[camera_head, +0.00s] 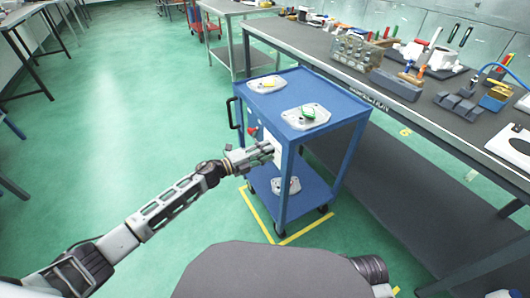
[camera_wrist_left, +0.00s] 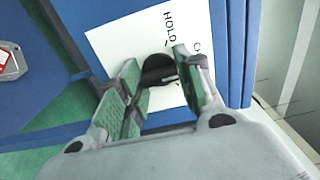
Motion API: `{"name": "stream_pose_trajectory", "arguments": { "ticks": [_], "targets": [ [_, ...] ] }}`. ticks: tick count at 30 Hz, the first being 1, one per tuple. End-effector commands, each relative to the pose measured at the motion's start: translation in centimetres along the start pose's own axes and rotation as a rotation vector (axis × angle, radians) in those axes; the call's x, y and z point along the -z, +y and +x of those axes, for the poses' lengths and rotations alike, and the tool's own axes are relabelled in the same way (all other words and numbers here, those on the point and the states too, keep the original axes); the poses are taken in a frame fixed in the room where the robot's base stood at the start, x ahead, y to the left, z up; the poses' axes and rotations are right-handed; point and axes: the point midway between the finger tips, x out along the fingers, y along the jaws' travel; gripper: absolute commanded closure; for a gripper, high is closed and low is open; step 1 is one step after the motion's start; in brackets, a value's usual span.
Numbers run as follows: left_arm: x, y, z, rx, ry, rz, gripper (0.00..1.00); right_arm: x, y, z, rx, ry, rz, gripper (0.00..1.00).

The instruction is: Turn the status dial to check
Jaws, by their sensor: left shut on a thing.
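The status dial (camera_wrist_left: 158,68) is a dark round knob on a white panel (camera_wrist_left: 115,45) that is printed HOLD, with a second label starting "CH" partly hidden by a finger. The panel (camera_head: 277,148) is on the side of a blue cart (camera_head: 284,185). My left gripper (camera_head: 264,153) is at this panel. In the left wrist view my left gripper (camera_wrist_left: 155,78) has its green-padded fingers on either side of the dial and is shut on it. The fingers hide part of the dial, and I cannot tell which label it points to. My right gripper is not in view.
Castings (camera_head: 306,116) lie on the cart's top, and another casting (camera_head: 286,186) is on its lower shelf. A long workbench (camera_head: 400,108) with tools stands to the right. The green floor at left is clear.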

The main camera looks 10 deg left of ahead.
Motion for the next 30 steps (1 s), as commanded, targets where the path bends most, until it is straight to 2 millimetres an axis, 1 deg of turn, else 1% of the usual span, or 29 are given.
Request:
{"name": "stream_pose_trajectory", "arguments": {
  "ticks": [4,5,9,10,16,19,22,26,30],
  "targets": [
    [0.0,0.2,-0.1,-0.003,0.000,-0.002,0.89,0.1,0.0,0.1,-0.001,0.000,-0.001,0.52],
    [0.0,0.2,-0.1,-0.003,0.000,-0.002,0.62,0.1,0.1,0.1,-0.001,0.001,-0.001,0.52],
    [0.0,0.1,0.0,-0.002,0.000,-0.002,0.44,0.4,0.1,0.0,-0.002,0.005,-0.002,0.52],
    [0.0,0.1,0.0,-0.002,0.000,-0.002,0.43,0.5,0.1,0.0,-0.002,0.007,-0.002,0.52],
    [0.0,0.1,0.0,-0.001,0.000,-0.002,0.43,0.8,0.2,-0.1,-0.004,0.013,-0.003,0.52],
    [0.0,0.1,0.0,-0.001,0.000,-0.002,0.43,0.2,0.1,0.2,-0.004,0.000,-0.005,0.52],
    [0.0,0.1,-0.2,-0.001,0.000,-0.002,0.43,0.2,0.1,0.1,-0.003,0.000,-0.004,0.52],
    [0.0,0.1,-0.7,-0.001,0.000,-0.002,0.43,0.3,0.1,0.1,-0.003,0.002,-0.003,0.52],
    [0.0,0.2,-1.9,-0.003,-0.001,-0.002,0.43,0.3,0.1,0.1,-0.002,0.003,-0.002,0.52]
  ]
}}
